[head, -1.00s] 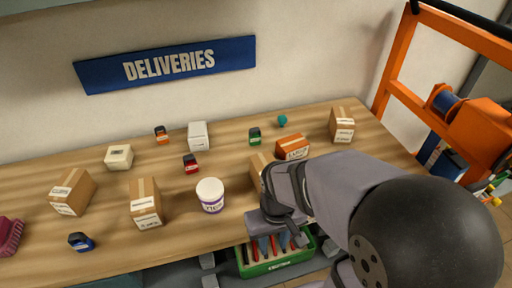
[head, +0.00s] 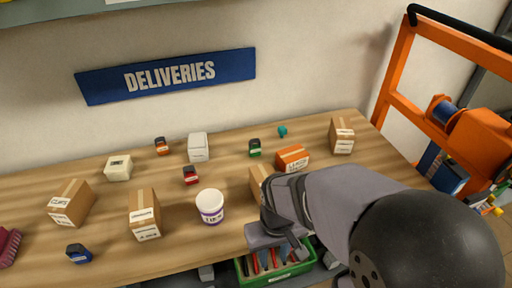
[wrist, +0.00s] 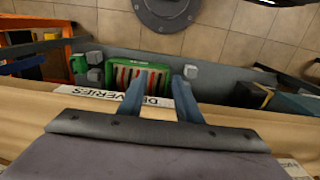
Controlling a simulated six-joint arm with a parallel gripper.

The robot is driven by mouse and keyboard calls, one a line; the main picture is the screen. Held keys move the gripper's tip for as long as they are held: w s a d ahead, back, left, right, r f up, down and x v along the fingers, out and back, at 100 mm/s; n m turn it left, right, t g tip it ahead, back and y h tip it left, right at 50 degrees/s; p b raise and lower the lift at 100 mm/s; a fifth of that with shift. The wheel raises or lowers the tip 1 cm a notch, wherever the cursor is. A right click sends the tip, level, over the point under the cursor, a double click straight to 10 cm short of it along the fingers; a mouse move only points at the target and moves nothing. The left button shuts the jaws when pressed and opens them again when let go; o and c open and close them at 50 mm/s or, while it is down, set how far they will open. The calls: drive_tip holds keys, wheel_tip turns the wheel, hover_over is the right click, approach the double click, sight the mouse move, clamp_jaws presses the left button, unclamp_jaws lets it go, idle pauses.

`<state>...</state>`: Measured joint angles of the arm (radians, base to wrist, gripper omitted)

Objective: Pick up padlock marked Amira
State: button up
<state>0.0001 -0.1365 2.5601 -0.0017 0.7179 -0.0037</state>
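Several padlocks stand on the wooden bench: an orange one (head: 162,147) and a green one (head: 255,148) toward the back, a red one (head: 190,176) in the middle and a blue one (head: 78,254) at the front left. Their markings are too small to read, so I cannot tell which says Amira. My gripper (head: 284,250) is at the bench's front edge, right of all the padlocks, pointing down. In the wrist view my gripper (wrist: 160,97) has its two fingers apart with nothing held between them. No padlock shows in the wrist view.
Cardboard boxes (head: 145,214), a white tub (head: 210,205) and a white box (head: 198,147) stand among the padlocks. A green crate of tools (head: 290,271) sits below the front edge. An orange frame (head: 395,60) stands at the right.

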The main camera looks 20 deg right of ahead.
drive_tip(key=shift+o, duration=1.4)
